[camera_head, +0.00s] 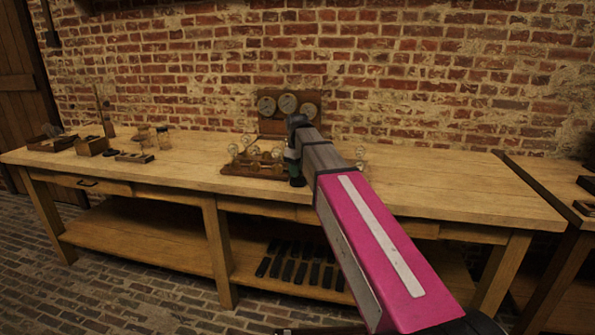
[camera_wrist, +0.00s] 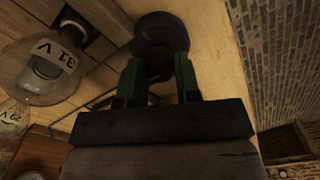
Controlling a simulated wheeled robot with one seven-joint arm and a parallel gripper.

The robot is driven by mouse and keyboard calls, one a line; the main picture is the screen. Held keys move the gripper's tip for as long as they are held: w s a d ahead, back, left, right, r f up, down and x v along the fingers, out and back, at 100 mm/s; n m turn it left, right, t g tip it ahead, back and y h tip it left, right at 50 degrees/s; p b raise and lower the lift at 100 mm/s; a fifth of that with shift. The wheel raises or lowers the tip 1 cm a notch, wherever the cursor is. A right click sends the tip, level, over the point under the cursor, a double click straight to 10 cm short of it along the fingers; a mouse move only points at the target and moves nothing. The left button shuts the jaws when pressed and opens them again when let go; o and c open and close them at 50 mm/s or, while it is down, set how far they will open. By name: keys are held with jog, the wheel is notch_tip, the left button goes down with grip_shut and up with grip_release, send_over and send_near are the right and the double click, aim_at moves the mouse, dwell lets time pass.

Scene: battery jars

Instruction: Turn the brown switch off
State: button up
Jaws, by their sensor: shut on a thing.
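My gripper (camera_head: 294,168) is at the bench's middle, beside the wooden board of glass bulbs, with my arm reaching in from the lower right. In the wrist view its two green fingers (camera_wrist: 159,68) are shut on the small middle part of a dark, round switch (camera_wrist: 160,30). The switch looks very dark brown or black in the shadow. Its grip part is mostly hidden between the fingers. In the head view my gripper and arm hide the switch, and its lever or knob position cannot be told.
Glass bulbs stand left of my gripper, one marked "31 V" (camera_wrist: 45,65) close by. A wooden panel with three round dials (camera_head: 288,103) stands behind.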

jog(key=o, duration=0.9)
jog(key=shift+r, duration=0.15)
notch_tip(320, 180, up, 11)
jog(key=shift+f, duration=0.2)
